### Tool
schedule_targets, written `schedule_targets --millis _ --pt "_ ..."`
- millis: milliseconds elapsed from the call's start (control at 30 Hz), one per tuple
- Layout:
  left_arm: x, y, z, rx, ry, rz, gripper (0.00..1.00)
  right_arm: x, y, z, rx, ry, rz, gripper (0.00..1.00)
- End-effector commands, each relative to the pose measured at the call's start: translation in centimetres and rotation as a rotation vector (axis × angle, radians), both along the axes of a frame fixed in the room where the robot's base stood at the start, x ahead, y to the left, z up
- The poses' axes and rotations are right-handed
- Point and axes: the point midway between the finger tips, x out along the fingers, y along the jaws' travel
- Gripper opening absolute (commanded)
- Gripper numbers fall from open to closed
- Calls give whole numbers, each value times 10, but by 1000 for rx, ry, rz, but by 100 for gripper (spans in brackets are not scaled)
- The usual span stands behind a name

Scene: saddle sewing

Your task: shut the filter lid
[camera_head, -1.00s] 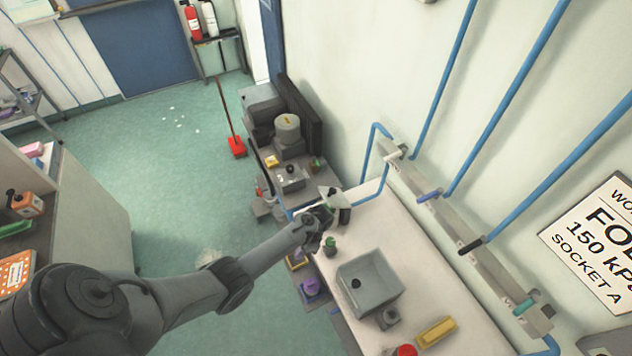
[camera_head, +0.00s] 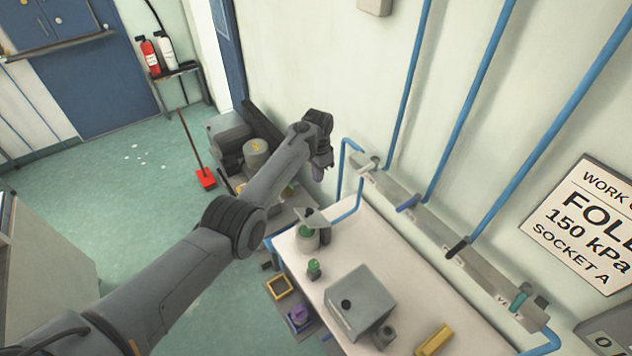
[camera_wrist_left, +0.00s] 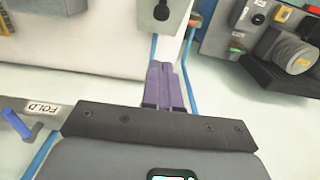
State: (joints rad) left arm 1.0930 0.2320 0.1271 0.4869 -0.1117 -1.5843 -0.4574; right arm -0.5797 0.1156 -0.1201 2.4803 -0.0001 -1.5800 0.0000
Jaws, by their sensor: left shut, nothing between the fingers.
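A small grey filter pot (camera_head: 308,240) with green in its mouth stands at the left end of the white table in the head view. A grey plate (camera_head: 317,217), which looks like its lid, is tilted up above and beside the mouth, so the pot looks open. My left gripper (camera_head: 318,174) is above and beyond the pot, near the wall, apart from the lid. Its purple fingers (camera_wrist_left: 165,85) are together and empty in the wrist view. A grey plate with a black knob (camera_wrist_left: 162,12), probably the lid, shows at that view's top edge. My right gripper is not in view.
A grey box (camera_head: 362,300) and a green-topped jar (camera_head: 314,269) stand on the white table (camera_head: 430,310). Blue pipes (camera_head: 402,90) and a valve rail (camera_head: 440,235) run along the wall. A bench with a machine (camera_head: 256,152) stands behind my left arm.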

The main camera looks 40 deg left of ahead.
Motion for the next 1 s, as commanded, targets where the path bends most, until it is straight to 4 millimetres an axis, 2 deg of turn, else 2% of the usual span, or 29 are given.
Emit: schedule_targets --millis 33,633,667,800,1000 --pt "0 0 -13 0 1 0 0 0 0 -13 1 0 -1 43" --pt "1 -1 -93 0 0 -2 0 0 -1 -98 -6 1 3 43" --pt "-3 1 -87 1 2 -1 0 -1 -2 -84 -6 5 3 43" --pt "-13 3 -98 1 3 -1 0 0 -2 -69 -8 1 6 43" --pt "-20 6 -113 0 1 0 0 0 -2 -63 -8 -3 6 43"
